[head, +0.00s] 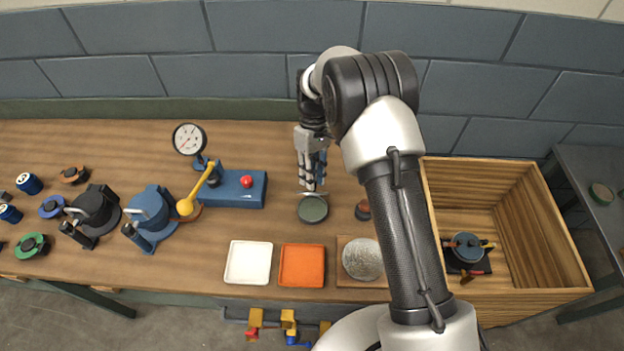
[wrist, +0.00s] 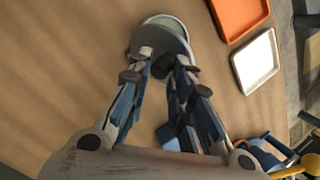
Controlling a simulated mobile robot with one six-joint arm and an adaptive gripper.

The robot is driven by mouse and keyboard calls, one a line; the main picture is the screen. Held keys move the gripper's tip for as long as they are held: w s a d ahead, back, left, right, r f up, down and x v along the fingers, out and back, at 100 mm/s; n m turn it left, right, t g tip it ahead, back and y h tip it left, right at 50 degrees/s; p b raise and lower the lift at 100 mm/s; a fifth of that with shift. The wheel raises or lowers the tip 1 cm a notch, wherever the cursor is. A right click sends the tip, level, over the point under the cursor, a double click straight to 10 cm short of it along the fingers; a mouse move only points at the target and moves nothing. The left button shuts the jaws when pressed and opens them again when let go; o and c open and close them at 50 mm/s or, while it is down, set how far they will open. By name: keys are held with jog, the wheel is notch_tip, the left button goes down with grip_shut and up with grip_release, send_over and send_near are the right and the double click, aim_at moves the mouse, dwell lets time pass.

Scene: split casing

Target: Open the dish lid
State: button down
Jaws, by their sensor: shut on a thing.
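A small round dish (head: 312,212) with a grey-green top stands on the wooden bench near its middle. My gripper (head: 312,187) points down at the dish's back edge. In the wrist view my gripper (wrist: 162,68) has its fingertips shut at the lid's edge. The exact contact is partly hidden by the fingers.
A white tray (head: 248,263), an orange tray (head: 302,266) and a board with a silver disc (head: 362,259) lie in front. A blue box with a red button (head: 240,190) and a gauge (head: 188,139) stand left. A small dark red piece (head: 363,211) is right, before the wooden crate (head: 545,240).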

jog(key=shift+w+d+f+g+b, duration=0.2)
jog(key=shift+w+f+g+b, duration=0.3)
jog(key=shift+w, duration=0.35)
jog(key=shift+w+d+f+g+b, duration=0.25)
jog(key=shift+w+f+g, duration=0.3)
jog(key=shift+w, duration=0.25)
jog(key=c, duration=1.8)
grip_release()
jog(key=o, duration=0.3)
jog(key=shift+w+f, duration=0.1)
jog(key=shift+w, duration=0.1)
